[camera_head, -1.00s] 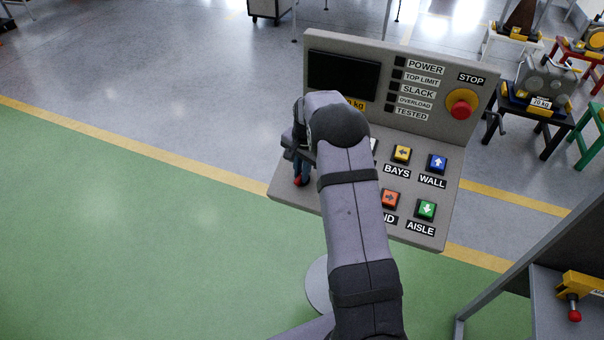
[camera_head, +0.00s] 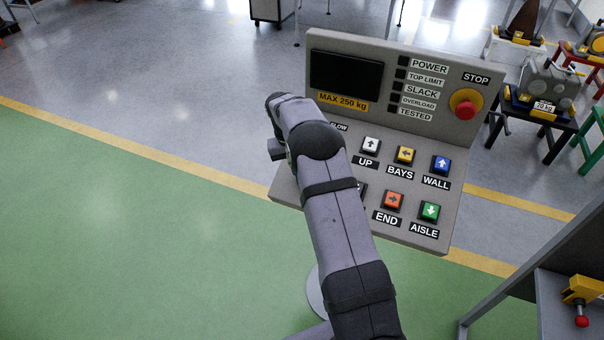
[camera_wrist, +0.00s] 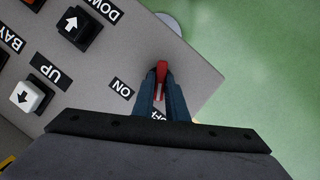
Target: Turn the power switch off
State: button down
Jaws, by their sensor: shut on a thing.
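The control console (camera_head: 440,135) stands ahead of me, with its sloped panel toward me. In the wrist view, the red power switch handle (camera_wrist: 162,68) sits near the panel's corner. The two blue fingers of my gripper (camera_wrist: 162,88) are closed around it. An ON label (camera_wrist: 122,88) lies to its left, and an OFF label (camera_wrist: 159,115) is partly hidden behind the fingers. In the head view my wrist and forearm cover the switch and the fingertips.
Push buttons fill the panel beside my arm: white UP (camera_head: 370,146), yellow BAYS (camera_head: 405,155), blue WALL (camera_head: 441,165), orange END (camera_head: 392,201) and green AISLE (camera_head: 430,211). A red STOP knob (camera_head: 465,108) is on the upright face. Open floor lies left.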

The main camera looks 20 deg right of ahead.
jog(key=shift+n, duration=0.5)
jog(key=c, duration=1.8)
grip_release()
jog(key=shift+o, duration=0.2)
jog(key=b+v, duration=0.3)
jog(key=v, duration=0.4)
jog(key=shift+a+r, duration=0.15)
jog(key=shift+r, duration=0.05)
